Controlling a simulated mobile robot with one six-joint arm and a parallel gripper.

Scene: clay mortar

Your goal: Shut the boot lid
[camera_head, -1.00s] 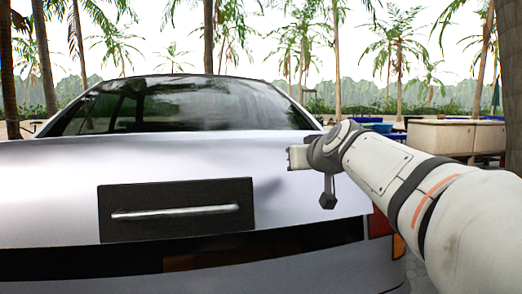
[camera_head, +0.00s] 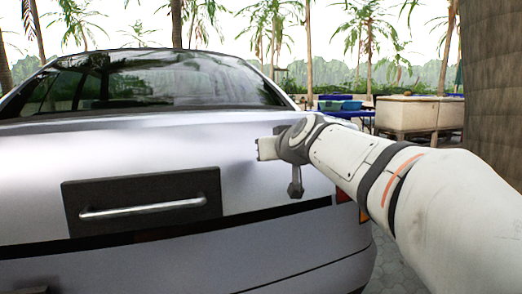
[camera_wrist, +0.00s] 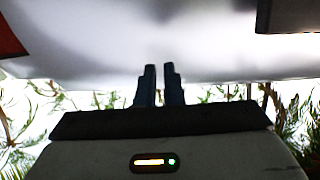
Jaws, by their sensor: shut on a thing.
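The silver boot lid (camera_head: 120,145) of the car spans the left and middle of the head view. It is lowered, with a narrow dark band (camera_head: 270,214) along its lower edge; I cannot tell if it is fully latched. A dark plate (camera_head: 75,190) with a silver bar handle (camera_head: 142,208) is on its rear face. My gripper (camera_head: 262,148) is right of the handle, close to the lid; contact is unclear. In the wrist view its two fingers (camera_wrist: 159,72) are together, pointing at pale bodywork (camera_wrist: 100,55), with nothing visible between them. The plate's edge (camera_wrist: 295,17) shows upper right.
The car's bumper (camera_head: 300,250) is below the lid, with a red tail light (camera_head: 343,193) at the right corner. A pale counter (camera_head: 410,114) and blue table stand behind at right. A thick trunk (camera_head: 492,90) rises at the right edge. Paving (camera_head: 395,265) shows beside the car.

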